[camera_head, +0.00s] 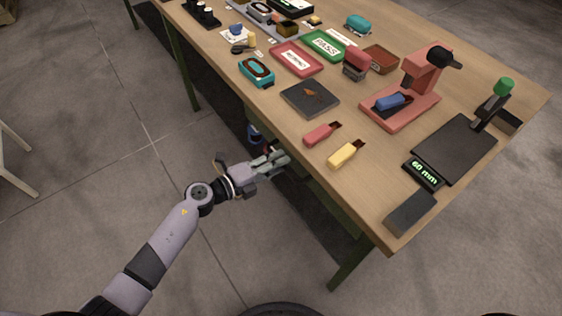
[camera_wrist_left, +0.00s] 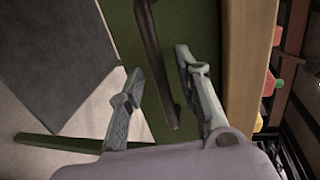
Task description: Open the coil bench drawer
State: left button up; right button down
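The green drawer front (camera_wrist_left: 122,22) shows in the left wrist view, under the wooden bench edge (camera_wrist_left: 247,70). A dark bar handle (camera_wrist_left: 155,60) is on it and runs from the top of the picture down between my fingers. My left gripper (camera_wrist_left: 160,58) is open, with one finger on each side of the handle. I see a gap on both sides and no clear contact. In the head view my left gripper (camera_head: 280,159) is at the bench's near long side, just below the top. The drawer is mostly hidden there by the tabletop. My right gripper is not in view.
The wooden bench top (camera_head: 375,210) holds a red-handled tool (camera_head: 319,134), a yellow-handled tool (camera_head: 344,155), a dark square plate (camera_head: 310,98) and a red stand (camera_head: 400,108). A green bench leg (camera_head: 351,264) stands at the near corner. The floor (camera_head: 110,130) left of the bench is open.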

pick_arm(q)
jog(key=shift+x, duration=0.85)
jog(key=shift+c, duration=0.2)
grip_shut()
